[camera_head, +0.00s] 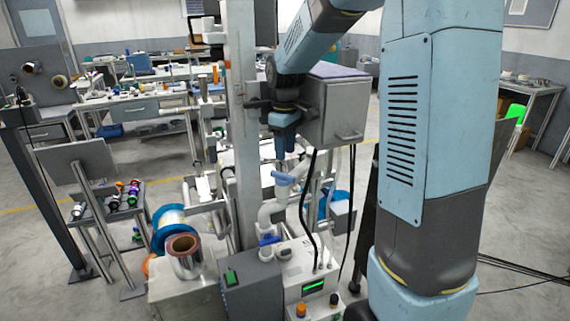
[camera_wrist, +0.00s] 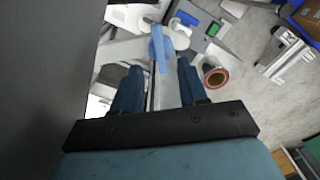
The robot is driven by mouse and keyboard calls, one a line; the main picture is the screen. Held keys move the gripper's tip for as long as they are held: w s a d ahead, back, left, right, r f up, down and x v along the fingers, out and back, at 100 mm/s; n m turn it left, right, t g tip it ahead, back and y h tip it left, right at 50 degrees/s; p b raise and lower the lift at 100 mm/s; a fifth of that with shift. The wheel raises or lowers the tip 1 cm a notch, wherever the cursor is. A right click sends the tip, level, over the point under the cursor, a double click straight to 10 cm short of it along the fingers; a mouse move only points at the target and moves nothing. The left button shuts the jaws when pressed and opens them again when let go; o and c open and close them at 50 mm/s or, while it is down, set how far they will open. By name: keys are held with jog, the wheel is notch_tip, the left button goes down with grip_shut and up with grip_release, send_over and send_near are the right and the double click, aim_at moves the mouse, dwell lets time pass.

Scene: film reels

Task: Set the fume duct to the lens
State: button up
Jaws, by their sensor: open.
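The fume duct looks to be the pale jointed pipe (camera_head: 268,212) with a blue handle (camera_head: 284,178) at its upper end and a blue piece near its base. My gripper (camera_head: 285,152) points down just above the blue handle in the head view. In the wrist view my gripper (camera_wrist: 158,68) has its two dark blue fingers apart and nothing held between them. The handle (camera_wrist: 157,48) shows beyond the fingertips, in line with the gap, and appears apart from them. I cannot make out the lens for certain.
A grey box (camera_head: 335,110) stands close right of my gripper, and a metal post (camera_head: 242,130) rises close left. A white unit with a green display (camera_head: 313,286) stands below, with black cables above it. A copper-coloured roll (camera_head: 184,252) and blue-rimmed reel (camera_head: 168,225) are at left.

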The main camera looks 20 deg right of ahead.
jog(key=shift+r, duration=2.9)
jog(key=shift+s, duration=0.1)
